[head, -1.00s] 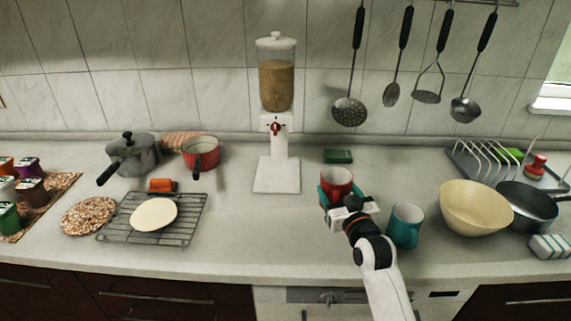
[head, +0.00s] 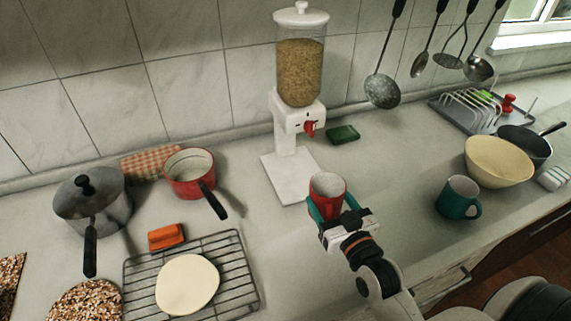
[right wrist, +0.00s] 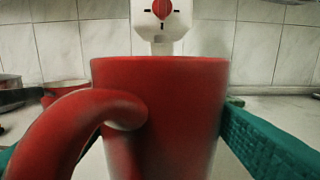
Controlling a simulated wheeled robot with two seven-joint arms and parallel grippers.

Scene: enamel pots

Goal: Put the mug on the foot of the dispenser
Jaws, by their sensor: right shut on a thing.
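A red mug (head: 328,190) is held upright in my right gripper (head: 328,208), whose teal fingers are shut on its two sides. In the right wrist view the red mug (right wrist: 165,110) fills the middle, its handle toward the camera, with the teal fingers at both sides. The dispenser (head: 298,75) is white with a clear jar of grain and a red knob. Its flat white foot (head: 287,178) is empty and lies just left of the mug. I cannot tell whether the mug touches the counter. My left gripper is not in view.
A teal mug (head: 457,198) and a cream bowl (head: 498,162) stand to the right. A red saucepan (head: 190,175), a grey pot (head: 90,205), an orange sponge (head: 166,236) and a wire rack (head: 237,268) lie left. A green sponge (head: 343,135) lies behind the mug.

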